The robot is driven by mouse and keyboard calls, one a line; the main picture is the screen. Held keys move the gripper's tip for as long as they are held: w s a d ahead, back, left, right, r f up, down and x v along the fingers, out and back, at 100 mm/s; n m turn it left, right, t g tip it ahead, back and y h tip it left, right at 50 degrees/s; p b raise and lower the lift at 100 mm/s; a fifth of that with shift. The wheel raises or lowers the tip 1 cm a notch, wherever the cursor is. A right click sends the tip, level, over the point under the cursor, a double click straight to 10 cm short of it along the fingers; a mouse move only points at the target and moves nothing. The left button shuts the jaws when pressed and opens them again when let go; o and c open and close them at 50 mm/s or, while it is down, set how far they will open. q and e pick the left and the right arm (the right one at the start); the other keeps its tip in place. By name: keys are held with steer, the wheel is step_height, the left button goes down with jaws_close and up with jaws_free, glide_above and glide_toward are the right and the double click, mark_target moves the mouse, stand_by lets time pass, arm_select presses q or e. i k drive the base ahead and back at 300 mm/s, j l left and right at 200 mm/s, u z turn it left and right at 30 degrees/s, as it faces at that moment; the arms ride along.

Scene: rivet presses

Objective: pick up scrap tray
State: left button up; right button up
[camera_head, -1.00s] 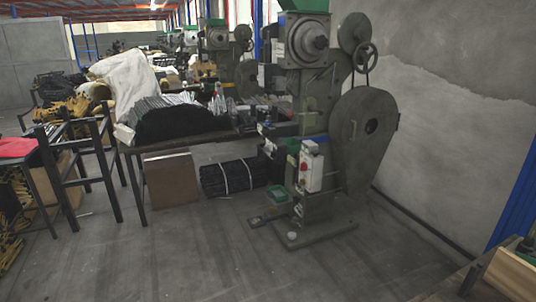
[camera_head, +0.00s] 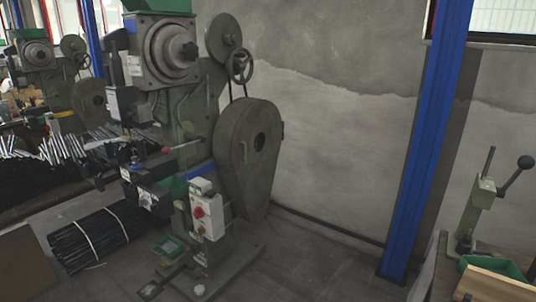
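A small grey-and-green tray-like item (camera_head: 169,247) sits low at the foot of the large rivet press (camera_head: 175,60), just left of its column. Another green tray (camera_head: 493,266) lies on the bench at the bottom right, its lower part covered by a wooden board. A green part (camera_head: 174,187) also shows on the press, behind its control box. I cannot tell which of these is the scrap tray. Neither of my grippers is in view.
A strapped bundle of black rods (camera_head: 97,238) lies on the floor left of the press. A hand-lever press (camera_head: 484,195) stands on the right bench. A blue post (camera_head: 425,140) rises by the wall. Grey floor is open between press and bench.

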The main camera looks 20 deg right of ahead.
mark_target(505, 267)
steer(key=i+z, duration=0.15)
steer(key=z, duration=0.3)
steer(key=i+z, duration=0.15)
steer(key=z, duration=0.3)
steer(key=i+j+z, duration=0.1)
steer(key=z, duration=0.4)
steer(key=i+j+z, duration=0.1)
steer(key=z, duration=0.35)
steer(key=j, duration=0.1)
